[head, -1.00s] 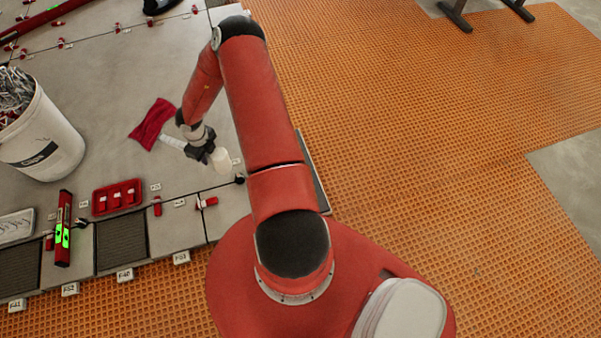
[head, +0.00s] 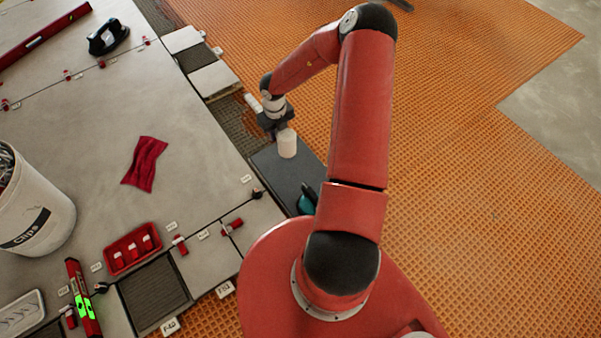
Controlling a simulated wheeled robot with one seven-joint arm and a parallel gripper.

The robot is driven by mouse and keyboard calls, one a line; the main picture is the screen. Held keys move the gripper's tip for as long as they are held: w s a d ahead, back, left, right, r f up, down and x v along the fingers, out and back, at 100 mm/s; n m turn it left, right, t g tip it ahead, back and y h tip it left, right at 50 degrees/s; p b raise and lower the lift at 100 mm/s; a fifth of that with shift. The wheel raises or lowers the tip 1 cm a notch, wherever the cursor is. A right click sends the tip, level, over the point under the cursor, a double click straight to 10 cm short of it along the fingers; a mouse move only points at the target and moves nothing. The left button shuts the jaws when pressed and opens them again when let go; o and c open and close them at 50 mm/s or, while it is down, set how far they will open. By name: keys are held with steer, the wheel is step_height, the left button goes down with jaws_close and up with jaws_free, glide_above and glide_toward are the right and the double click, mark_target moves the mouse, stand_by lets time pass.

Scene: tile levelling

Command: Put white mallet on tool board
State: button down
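The white mallet has a pale cylindrical head (head: 287,144) and a light handle that shows at the upper left of my gripper. My gripper (head: 276,122) is shut on the mallet, between head and handle end; the fingertips are mostly hidden. The tool board (head: 273,163) is a dark grey slab along the right edge of the tiled floor. The mallet head appears over the board's far end; I cannot tell whether it touches. A teal-handled tool (head: 306,199) lies at the board's near end. The middle of the board is bare.
A red cloth (head: 145,163) lies on the grey tiles. A white clips bucket (head: 35,215), a red tray (head: 132,248) and a red level (head: 82,300) with green lights stand at left. Small red clips dot the tile joints.

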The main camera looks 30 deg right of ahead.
step_height(320, 180, down, 19)
steer(key=b, duration=0.3)
steer(key=shift+f, duration=0.2)
steer(key=c, duration=1.3)
jaws_free()
steer(key=shift+o, duration=0.2)
